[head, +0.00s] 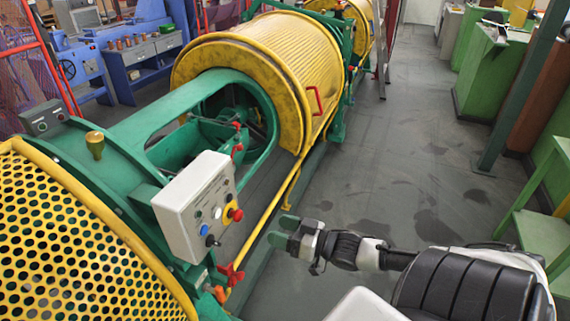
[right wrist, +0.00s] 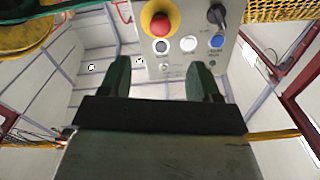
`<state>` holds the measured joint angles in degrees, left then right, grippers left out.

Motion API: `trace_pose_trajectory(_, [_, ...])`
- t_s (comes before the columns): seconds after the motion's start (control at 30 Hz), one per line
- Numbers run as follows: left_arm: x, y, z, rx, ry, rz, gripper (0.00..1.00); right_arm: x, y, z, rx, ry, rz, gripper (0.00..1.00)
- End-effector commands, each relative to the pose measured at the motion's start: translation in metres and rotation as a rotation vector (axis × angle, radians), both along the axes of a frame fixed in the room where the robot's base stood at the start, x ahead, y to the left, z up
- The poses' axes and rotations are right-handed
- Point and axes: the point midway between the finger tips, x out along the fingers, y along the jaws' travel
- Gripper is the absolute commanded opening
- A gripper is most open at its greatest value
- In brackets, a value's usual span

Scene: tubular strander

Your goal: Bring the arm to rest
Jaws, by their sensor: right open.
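My right gripper (head: 284,231) is at the end of my right arm, which reaches in from the lower right of the head view. It is over the floor, right of the control box (head: 195,208) on the green and yellow strander (head: 250,70). In the right wrist view my right gripper (right wrist: 166,78) has its two dark green fingers apart, with nothing between them. Beyond the fingertips the box shows a red button (right wrist: 160,24), a white button (right wrist: 189,44), a blue button (right wrist: 217,41) and a black knob (right wrist: 216,15). My left gripper is out of view.
A yellow rail (head: 262,222) runs along the strander's near side, close to my right gripper. The grey floor (head: 400,150) is clear in the middle. A green post (head: 520,90) and green cabinets (head: 488,60) stand at the right. Blue machinery (head: 140,50) is at the back left.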

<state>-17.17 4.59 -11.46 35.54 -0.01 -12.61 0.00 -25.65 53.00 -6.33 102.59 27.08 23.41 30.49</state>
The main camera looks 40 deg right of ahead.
Motion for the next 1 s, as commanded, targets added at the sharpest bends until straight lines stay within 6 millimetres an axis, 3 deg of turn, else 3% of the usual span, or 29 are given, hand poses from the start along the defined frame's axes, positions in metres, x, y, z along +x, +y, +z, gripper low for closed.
trace_pose_trajectory(0.77, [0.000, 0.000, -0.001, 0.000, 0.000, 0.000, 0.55, -0.007, -0.004, -0.001, -0.002, 0.002, -0.003, 0.63])
trace_pose_trajectory(0.87, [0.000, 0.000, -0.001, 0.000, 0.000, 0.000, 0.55, -0.008, -0.012, -0.019, -0.025, 0.030, -0.039, 0.63])
trace_pose_trajectory(0.97, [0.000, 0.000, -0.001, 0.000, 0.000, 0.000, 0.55, -0.014, -0.029, -0.063, -0.085, 0.106, -0.117, 0.63])
trace_pose_trajectory(1.0, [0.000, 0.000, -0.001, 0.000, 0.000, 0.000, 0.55, -0.019, -0.037, -0.088, -0.117, 0.153, -0.155, 0.63])
